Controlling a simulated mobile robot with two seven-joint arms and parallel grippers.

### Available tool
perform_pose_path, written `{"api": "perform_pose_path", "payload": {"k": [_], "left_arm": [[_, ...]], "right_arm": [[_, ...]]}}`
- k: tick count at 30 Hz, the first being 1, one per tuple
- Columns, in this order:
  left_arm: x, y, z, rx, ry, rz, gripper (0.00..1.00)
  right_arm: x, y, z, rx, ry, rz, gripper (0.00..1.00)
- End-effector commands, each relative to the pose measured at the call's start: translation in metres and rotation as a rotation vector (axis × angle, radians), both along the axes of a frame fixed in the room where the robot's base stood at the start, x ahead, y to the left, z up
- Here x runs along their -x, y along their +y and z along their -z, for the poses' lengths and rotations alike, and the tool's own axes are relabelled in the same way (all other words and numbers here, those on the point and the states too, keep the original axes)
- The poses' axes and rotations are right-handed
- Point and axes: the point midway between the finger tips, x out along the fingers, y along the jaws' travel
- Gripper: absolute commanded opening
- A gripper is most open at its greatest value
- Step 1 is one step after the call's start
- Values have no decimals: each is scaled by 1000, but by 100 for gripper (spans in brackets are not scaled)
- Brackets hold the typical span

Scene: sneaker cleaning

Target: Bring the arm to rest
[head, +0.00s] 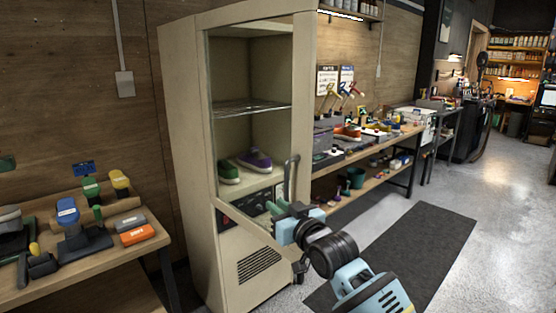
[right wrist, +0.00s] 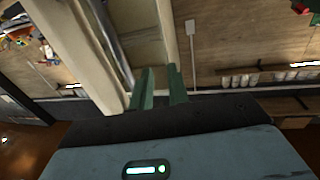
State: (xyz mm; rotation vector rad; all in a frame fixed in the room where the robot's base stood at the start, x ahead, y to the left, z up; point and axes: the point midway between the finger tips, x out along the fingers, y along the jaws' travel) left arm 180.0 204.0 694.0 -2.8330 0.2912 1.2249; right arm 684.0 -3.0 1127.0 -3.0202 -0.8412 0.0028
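My right gripper (head: 272,209) is in front of the tall beige cabinet (head: 185,150), just below its dark door handle (head: 291,178). In the right wrist view its two green fingers (right wrist: 162,88) stand apart with nothing between them. A beige frame post and a metal bar show beside the fingers there. I cannot tell whether the gripper touches the door. The glass door's lower edge slants toward me, so it looks swung outward. A green sneaker (head: 228,172) and a purple sneaker (head: 254,160) sit inside the cabinet. My left gripper is not in view.
A wooden table (head: 100,262) with brushes and an orange block (head: 137,235) stands at the left. A workbench (head: 375,150) with a red sneaker (head: 347,132) and tools runs along the wall at the right. A dark mat (head: 425,245) lies on open floor.

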Motion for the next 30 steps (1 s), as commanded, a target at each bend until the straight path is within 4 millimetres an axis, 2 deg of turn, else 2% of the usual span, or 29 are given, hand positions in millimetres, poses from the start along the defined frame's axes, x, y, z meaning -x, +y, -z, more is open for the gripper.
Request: {"api": "perform_pose_path", "payload": {"k": [1, 8, 14, 21, 26, 30], "left_arm": [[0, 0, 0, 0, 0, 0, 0], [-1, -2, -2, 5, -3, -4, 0], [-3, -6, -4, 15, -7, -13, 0], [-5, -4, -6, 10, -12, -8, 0], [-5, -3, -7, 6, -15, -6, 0], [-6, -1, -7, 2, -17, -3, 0]], "right_arm": [[5, -4, 24, -1, 31, 7, 17], [31, -21, 93, -11, 107, 37, 17], [75, -44, 175, -11, 208, 81, 17], [159, -82, 277, 10, 348, 154, 17], [226, -108, 332, 43, 441, 202, 17], [291, -131, 370, 83, 521, 241, 17]]}}
